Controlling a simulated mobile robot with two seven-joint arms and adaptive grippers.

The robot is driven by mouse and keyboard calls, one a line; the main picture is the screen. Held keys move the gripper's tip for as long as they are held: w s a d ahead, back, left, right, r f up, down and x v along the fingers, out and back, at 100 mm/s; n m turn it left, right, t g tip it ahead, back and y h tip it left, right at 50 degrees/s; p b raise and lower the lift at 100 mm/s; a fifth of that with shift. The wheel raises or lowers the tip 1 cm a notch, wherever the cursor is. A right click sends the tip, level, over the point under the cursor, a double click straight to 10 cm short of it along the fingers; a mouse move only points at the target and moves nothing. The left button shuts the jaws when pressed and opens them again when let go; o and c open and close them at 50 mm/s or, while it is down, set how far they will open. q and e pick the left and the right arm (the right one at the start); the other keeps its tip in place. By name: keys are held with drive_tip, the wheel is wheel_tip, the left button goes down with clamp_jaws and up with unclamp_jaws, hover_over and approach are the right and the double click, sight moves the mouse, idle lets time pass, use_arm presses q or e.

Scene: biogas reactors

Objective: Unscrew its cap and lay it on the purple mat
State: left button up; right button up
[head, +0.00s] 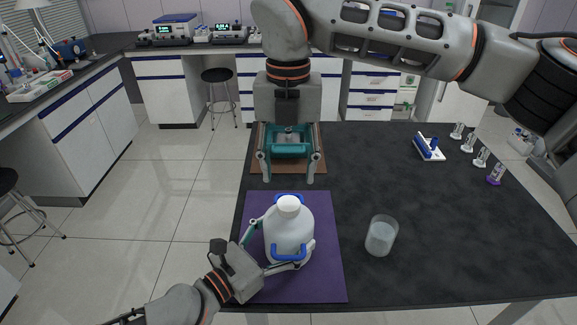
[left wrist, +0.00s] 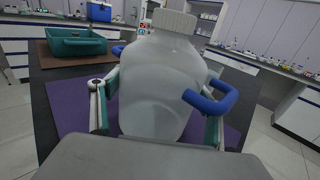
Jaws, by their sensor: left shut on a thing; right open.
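A white jug (head: 288,235) with blue handles stands upright on the purple mat (head: 325,270). Its white ribbed cap (head: 289,203) sits on the neck, and shows at the top in the left wrist view (left wrist: 175,21). My left gripper (head: 284,240) is shut on the jug's body, one finger on each side, below the cap. In the left wrist view the jug (left wrist: 160,85) fills the space between the fingers. My right gripper (head: 287,178) is open and empty, pointing down over the teal tray, beyond the jug and mat.
The teal tray (head: 290,150) rests on a brown mat (head: 318,165) behind the purple mat. A clear beaker (head: 381,235) stands right of the jug. A blue-and-white rack (head: 430,148) and several small vials (head: 495,174) stand at the far right. The table's middle right is clear.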

sight(288, 203)
drive_tip(key=m, duration=0.5)
drive_tip(key=shift+m, duration=0.4)
drive_tip(key=m, duration=1)
drive_tip(key=shift+m, duration=0.3)
drive_tip(key=m, duration=0.5)
drive_tip(key=shift+f, duration=4)
